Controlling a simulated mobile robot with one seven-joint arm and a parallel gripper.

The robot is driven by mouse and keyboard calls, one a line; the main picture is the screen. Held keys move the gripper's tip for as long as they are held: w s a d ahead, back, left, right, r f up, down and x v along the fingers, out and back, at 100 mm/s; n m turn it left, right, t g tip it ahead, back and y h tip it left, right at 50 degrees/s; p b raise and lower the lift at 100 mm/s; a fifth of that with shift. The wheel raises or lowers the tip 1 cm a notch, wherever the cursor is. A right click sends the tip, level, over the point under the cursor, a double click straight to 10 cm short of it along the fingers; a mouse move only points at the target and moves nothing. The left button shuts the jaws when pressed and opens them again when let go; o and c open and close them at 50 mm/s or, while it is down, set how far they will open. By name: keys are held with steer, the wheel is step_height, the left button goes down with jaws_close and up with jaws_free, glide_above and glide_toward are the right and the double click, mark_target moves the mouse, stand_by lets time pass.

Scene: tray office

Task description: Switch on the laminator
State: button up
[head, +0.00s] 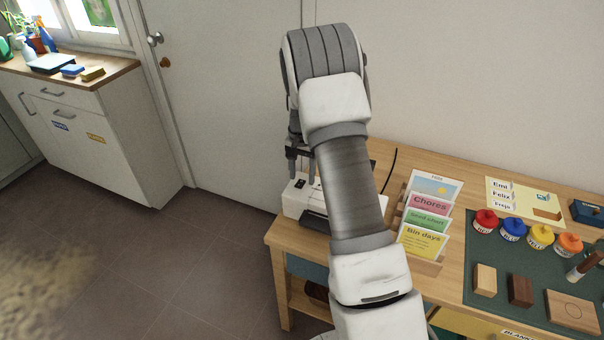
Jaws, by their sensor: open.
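The laminator (291,204) is a low white machine with a dark front, at the left end of the wooden table. A small black switch (300,184) shows on its top near the left end; whether it is on or off is too small to tell. My gripper (301,179) is open, pointing down over the left end of the laminator, close to the switch. I cannot tell whether a fingertip touches it. My arm hides much of the laminator's middle and right side.
A wooden rack of cards (424,260) stands right of the laminator. Paint jars (513,230) and wooden blocks (521,290) sit on a green mat farther right. A black cord (391,165) runs behind.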

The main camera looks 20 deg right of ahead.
jaws_close()
steer(key=shift+s+a+f+t+h+b, duration=0.2)
steer(key=shift+t+h+b, duration=0.4)
steer(key=shift+b, duration=0.5)
steer(key=shift+s+a+r+t+h+b, duration=0.1)
steer(key=shift+r+t+h+b, duration=0.2)
steer(key=shift+t+h+b, duration=0.25)
jaws_free()
steer(key=shift+r, duration=0.15)
